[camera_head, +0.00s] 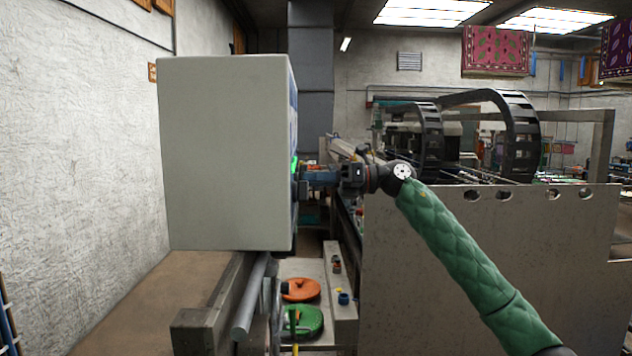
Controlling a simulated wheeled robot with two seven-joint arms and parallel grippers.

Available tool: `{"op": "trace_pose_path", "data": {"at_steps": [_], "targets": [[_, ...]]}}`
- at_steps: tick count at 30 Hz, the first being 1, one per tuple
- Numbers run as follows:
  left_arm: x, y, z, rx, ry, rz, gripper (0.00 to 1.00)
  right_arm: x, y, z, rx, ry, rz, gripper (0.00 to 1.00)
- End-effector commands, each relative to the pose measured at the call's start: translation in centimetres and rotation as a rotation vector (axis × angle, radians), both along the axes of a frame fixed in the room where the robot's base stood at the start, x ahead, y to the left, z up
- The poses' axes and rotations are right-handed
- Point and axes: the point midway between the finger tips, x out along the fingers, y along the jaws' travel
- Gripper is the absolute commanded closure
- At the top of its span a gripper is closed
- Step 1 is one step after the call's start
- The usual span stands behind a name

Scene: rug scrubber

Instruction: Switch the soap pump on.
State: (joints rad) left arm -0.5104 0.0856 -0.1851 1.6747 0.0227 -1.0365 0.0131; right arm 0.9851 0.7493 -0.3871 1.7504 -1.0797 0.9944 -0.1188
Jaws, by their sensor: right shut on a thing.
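A large pale grey cabinet (225,150) stands at the left, seen from its side. Its front panel faces right and shows only as a thin, steep edge with bluish parts. A green glow (294,166) shows on that edge. My right gripper (303,178) reaches in from the right, level, with its tips at the panel beside the glow. It is shut on a small control on the panel, which the jaws and the steep angle hide. I cannot tell which control it is or how it is set. My left gripper is not in view.
A large grey machine panel (480,260) with holes along its top fills the right. Below the gripper are an orange round lid (300,290) and a green round lid (303,322) on a grey unit. A metal rail (250,300) runs under the cabinet.

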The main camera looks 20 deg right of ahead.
Motion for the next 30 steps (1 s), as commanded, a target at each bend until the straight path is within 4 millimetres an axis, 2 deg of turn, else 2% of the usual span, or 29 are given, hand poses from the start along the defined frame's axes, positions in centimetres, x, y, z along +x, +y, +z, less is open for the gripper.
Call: {"op": "trace_pose_path", "data": {"at_steps": [20,21,23,30], "targets": [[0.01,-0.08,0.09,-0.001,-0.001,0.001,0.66,0.09,-0.11,0.16,0.019,0.055,-0.003,1.0],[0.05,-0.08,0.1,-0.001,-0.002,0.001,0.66,0.09,-0.11,0.16,0.019,0.055,-0.003,0.76],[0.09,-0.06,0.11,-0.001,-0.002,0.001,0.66,0.09,-0.1,0.15,0.018,0.055,-0.002,0.64],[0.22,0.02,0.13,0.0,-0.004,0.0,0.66,0.06,-0.05,0.07,0.017,0.054,-0.002,0.62]]}}
